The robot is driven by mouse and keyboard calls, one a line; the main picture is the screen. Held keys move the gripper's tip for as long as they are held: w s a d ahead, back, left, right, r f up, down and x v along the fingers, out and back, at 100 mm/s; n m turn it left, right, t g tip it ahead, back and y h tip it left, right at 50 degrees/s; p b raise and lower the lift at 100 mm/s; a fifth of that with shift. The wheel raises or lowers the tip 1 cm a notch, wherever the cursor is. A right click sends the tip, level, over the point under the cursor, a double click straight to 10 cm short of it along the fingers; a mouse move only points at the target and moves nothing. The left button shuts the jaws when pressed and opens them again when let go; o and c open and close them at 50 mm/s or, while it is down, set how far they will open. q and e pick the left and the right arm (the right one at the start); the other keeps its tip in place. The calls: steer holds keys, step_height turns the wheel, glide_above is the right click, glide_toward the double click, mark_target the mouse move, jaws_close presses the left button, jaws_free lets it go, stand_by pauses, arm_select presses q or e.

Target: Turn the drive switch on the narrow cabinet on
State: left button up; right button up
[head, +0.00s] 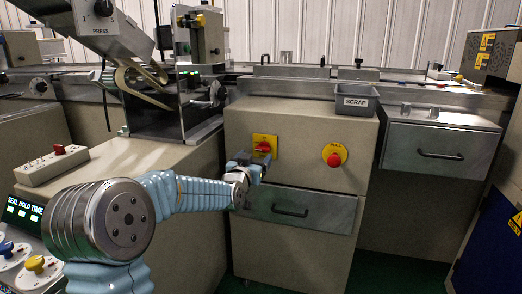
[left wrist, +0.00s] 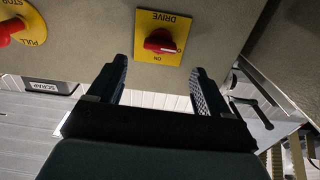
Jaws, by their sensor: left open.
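The drive switch is a red knob (head: 263,147) on a yellow plate, on the front of the narrow cabinet (head: 300,118). In the left wrist view the red knob (left wrist: 160,41) sits on its plate, marked DRIVE and ON, and its handle lies roughly across the picture. My left gripper (head: 246,162) is just in front of the cabinet, beside and slightly below the plate in the head view. In the left wrist view the open fingers (left wrist: 158,76) point toward the switch, one to each side, with nothing between them. Contact with the knob is not visible. My right gripper is not in view.
A red stop button (head: 334,160) on a round yellow plate is right of the switch. A drawer (head: 330,212) with a black handle is below. A grey scrap bin (head: 356,101) sits on top at the right. A machine (head: 175,112) stands to the left.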

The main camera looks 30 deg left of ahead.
mark_target(262, 149)
arm_select(q)
steer(key=p+x, duration=0.1)
steer(key=x, duration=0.6)
steer(key=shift+w, duration=0.1)
steer(key=shift+c, duration=0.2)
steer(key=c, duration=1)
steer(key=shift+f, duration=0.1)
